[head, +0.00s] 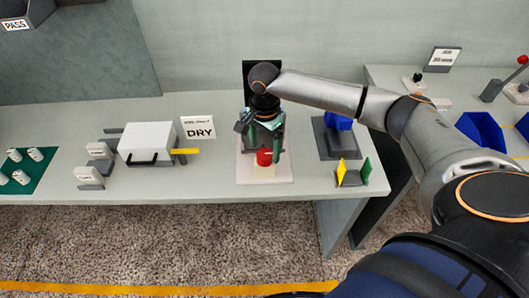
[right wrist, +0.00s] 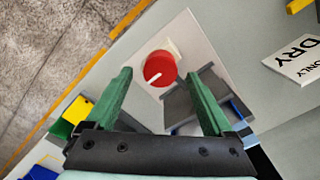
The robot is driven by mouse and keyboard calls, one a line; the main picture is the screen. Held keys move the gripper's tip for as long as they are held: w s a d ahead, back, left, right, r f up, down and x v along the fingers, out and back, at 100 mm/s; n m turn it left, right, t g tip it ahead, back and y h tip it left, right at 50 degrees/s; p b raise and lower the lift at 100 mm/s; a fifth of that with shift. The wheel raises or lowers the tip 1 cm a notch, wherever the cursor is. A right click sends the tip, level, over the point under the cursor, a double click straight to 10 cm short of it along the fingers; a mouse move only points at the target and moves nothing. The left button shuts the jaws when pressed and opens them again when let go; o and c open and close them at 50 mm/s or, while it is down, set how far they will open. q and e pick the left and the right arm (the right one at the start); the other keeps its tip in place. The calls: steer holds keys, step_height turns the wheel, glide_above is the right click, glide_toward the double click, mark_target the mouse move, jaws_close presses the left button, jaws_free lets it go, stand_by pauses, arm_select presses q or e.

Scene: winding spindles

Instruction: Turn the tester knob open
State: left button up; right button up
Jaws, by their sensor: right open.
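The tester's red round knob (head: 264,157) sits on a pale base plate (head: 245,174) near the front of the bench. In the right wrist view the knob (right wrist: 161,69) has a white pointer line aimed to the lower left. My right gripper (head: 263,148) reaches down over the tester. Its green fingers (right wrist: 158,78) are open, one on each side of the knob, with gaps between them and it. Dark grey tester parts (right wrist: 180,105) show between the fingers. The arm hides part of the tester in the head view. My left gripper is not in view.
Left of the tester are a white box (head: 147,140) with a yellow lever and a DRY sign (head: 198,128). Right of it are a blue block on a dark stand (head: 338,122) and a yellow and green holder (head: 353,174). The bench's front edge is close to the base plate.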

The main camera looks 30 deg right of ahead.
steer(key=shift+f, duration=1.5)
steer(key=shift+c, duration=0.2)
steer(key=c, duration=1.3)
